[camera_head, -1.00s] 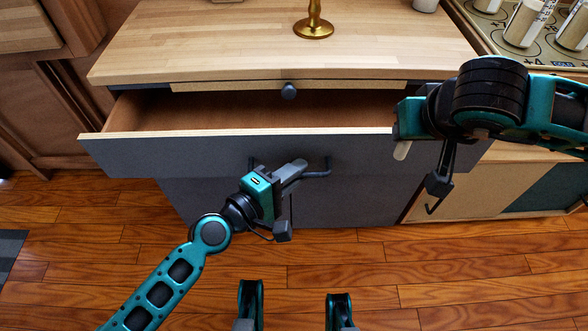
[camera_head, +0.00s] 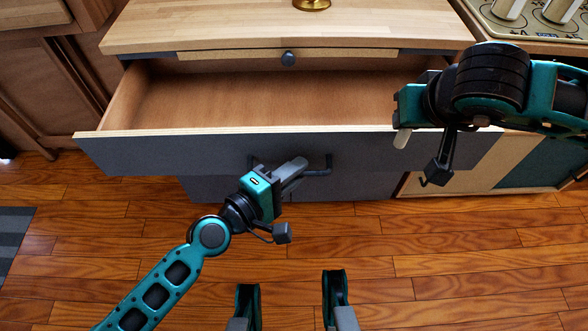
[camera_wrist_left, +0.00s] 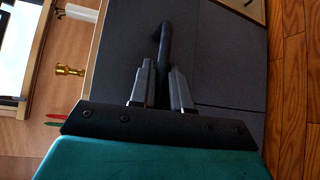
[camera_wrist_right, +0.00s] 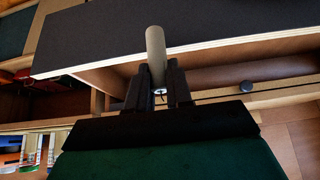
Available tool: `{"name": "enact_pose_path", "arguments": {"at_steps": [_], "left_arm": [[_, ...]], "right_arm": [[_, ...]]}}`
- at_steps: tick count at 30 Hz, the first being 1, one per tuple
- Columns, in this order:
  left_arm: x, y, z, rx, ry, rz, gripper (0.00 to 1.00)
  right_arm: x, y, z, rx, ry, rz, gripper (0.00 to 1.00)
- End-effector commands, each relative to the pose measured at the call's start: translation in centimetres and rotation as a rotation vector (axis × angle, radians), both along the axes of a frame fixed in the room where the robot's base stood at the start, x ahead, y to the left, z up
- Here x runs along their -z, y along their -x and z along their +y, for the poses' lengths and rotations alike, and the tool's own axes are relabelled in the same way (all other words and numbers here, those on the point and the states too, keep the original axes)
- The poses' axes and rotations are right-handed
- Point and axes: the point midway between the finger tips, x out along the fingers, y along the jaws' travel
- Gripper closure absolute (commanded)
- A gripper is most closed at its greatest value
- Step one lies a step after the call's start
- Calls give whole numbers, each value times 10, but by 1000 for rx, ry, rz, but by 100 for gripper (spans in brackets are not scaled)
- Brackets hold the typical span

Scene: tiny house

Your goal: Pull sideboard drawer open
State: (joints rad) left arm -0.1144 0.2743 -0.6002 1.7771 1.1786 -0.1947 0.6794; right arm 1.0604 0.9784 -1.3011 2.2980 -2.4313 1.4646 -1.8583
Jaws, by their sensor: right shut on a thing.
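The sideboard drawer (camera_head: 150,150) has a dark grey front and a bare wooden inside; it stands well out and looks empty. Its dark bar handle (camera_head: 327,166) is on the front, and it also shows in the left wrist view (camera_wrist_left: 163,40). My left gripper (camera_head: 292,176) is at the left part of the handle, its fingers (camera_wrist_left: 160,85) closed on either side of the bar. My right gripper (camera_head: 404,128) is above the right end of the drawer front, shut on a pale cylindrical stick (camera_wrist_right: 155,45), which also shows in the head view (camera_head: 402,139).
The sideboard's wooden top (camera_head: 220,25) carries a brass holder (camera_head: 311,4). A dark knob (camera_head: 289,58) sits under the top's edge. A stove-like surface with pale cylinders (camera_head: 510,8) is at the right. The wooden floor (camera_head: 390,260) in front is clear.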

Motion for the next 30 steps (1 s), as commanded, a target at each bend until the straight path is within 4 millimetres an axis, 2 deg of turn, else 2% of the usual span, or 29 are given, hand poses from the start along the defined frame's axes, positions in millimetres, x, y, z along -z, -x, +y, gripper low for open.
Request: {"name": "enact_pose_path", "arguments": {"at_steps": [1, 6, 16, 30], "left_arm": [[0, 0, 1, -2, -1, -1, 79], [0, 0, 0, -1, 0, 0, 65], [0, 4, 6, -1, -2, 1, 65], [-10, 62, 64, 1, -4, 1, 65]], "right_arm": [[0, 0, 0, 0, 0, 0, 100], [0, 0, 0, 0, 0, 0, 100], [0, 0, 0, 0, 0, 0, 100], [12, 0, 0, 0, 0, 0, 100]]}}
